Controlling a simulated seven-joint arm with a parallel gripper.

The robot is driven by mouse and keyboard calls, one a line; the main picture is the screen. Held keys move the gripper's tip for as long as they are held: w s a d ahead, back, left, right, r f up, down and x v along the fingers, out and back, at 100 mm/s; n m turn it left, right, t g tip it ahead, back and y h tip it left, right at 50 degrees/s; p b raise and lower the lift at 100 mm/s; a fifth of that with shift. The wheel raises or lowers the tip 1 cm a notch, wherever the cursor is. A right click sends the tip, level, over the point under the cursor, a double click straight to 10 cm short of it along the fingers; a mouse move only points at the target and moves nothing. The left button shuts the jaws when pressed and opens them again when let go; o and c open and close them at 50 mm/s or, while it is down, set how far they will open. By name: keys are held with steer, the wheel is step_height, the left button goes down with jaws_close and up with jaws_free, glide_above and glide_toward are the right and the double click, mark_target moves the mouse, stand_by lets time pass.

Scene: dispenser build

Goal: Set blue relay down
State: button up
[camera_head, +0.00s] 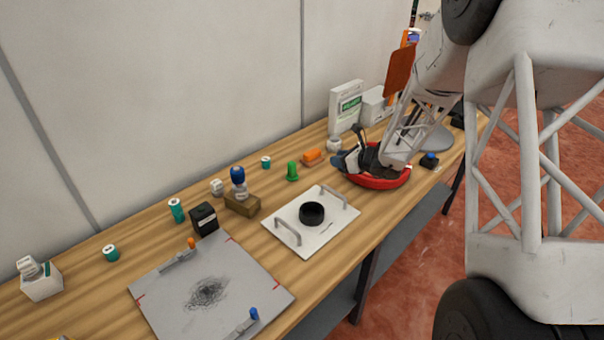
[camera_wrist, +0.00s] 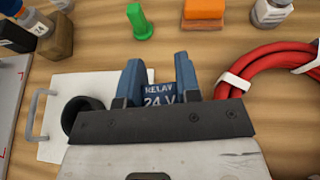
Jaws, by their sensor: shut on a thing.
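My gripper (camera_wrist: 160,84) is shut on the blue relay (camera_wrist: 160,96), a blue block with white "RELAY 24 V" lettering between the two fingers in the wrist view. In the head view my gripper (camera_head: 346,162) appears in front of the red cable coil (camera_head: 378,184), with the arm reaching in from the right. The relay cannot be told apart clearly from the fingers there. In the wrist view the relay appears above bare wood, between the white plate and the coil. Its height above the table is hard to judge.
A white plate (camera_head: 290,238) with two handles and a black ring (camera_head: 312,213) lies left of my gripper. A green peg (camera_head: 292,172), an orange block (camera_head: 312,157) and a white-labelled jar (camera_wrist: 270,12) stand behind. A grey plate (camera_head: 180,300) lies front left.

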steer(key=s+a+f+n+g, duration=0.1)
steer(key=s+a, duration=0.3)
steer(key=a, duration=0.2)
steer(key=s+a+f+n+g+y, duration=0.1)
steer(key=s+a+f, duration=0.1)
steer(key=s+a, duration=0.3)
steer(key=s+a+f+n+g, duration=0.1)
steer(key=s+a, duration=0.3)
steer(key=a, duration=0.4)
steer(key=shift+s+a+f+g+y, duration=0.2)
steer(key=shift+f+g+y, duration=0.1)
steer(key=shift+y, duration=0.1)
steer(key=shift+w, duration=0.15)
glide_above(267, 186)
steer(key=shift+d+f, duration=0.1)
steer(key=shift+f, duration=0.6)
steer(key=shift+f, duration=1.8)
steer(key=shift+f, duration=0.15)
